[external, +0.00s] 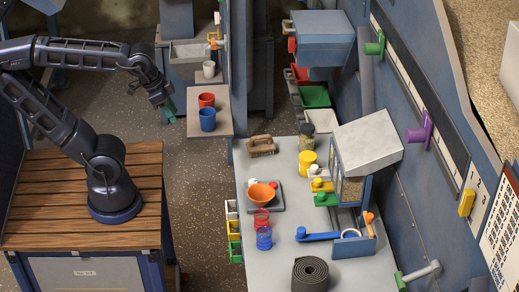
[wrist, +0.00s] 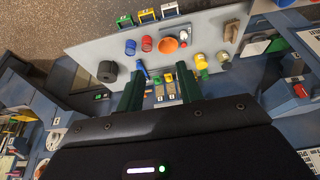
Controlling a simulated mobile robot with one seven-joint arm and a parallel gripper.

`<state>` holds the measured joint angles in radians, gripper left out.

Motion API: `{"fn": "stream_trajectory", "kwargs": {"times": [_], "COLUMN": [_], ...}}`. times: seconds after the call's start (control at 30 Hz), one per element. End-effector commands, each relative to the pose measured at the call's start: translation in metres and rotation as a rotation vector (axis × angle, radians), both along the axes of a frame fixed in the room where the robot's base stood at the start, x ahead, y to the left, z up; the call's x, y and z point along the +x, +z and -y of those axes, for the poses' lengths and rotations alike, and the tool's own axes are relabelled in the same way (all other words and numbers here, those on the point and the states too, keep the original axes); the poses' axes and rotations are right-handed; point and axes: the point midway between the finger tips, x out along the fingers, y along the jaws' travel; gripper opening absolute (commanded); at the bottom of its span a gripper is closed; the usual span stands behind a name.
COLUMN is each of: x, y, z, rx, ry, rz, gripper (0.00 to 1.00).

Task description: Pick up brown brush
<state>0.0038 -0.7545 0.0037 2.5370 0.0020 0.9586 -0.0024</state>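The brown brush (external: 262,145) lies at the far left corner of the grey worktable (external: 257,193) in the external view. In the wrist view the brush (wrist: 255,47) is at the right end of the table. My gripper (external: 170,114) is in the air left of the table, well apart from the brush. In the wrist view the two dark green fingers of my gripper (wrist: 160,88) stand apart with nothing held between them.
An orange bowl (external: 262,194), a yellow can (external: 307,163), a jar (external: 325,120) and a black roll (external: 310,275) stand on the worktable. A grey-topped box (external: 367,141) rises at its right. Red and blue cups (external: 208,119) stand on a side shelf near my gripper.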

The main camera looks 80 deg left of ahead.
Motion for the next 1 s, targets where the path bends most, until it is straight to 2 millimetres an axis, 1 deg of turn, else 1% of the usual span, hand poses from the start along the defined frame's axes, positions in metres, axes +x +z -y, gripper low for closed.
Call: {"fn": "stream_trajectory", "kwargs": {"times": [0.47, 0.5, 0.57, 0.6, 0.67, 0.7, 0.73, 1.0], "x": [0.0, 0.0, 0.0, 0.0, 0.0, 0.0, 0.0, 0.0005], "y": [0.0, 0.0, 0.0, 0.0, 0.0, 0.0, 0.0, 0.0], "z": [0.0, 0.0, 0.0, 0.0, 0.0, 0.0, 0.0, -0.0002], "rx": [0.0, 0.0, 0.0, 0.0, 0.0, 0.0, 0.0, 0.001], "ry": [0.0, 0.0, 0.0, 0.0, 0.0, 0.0, 0.0, 0.0], "rz": [0.0, 0.0, 0.0, 0.0, 0.0, 0.0, 0.0, 0.0], "gripper": [0.36, 0.4, 0.52, 0.6, 0.72, 0.8, 0.84, 0.84]}}
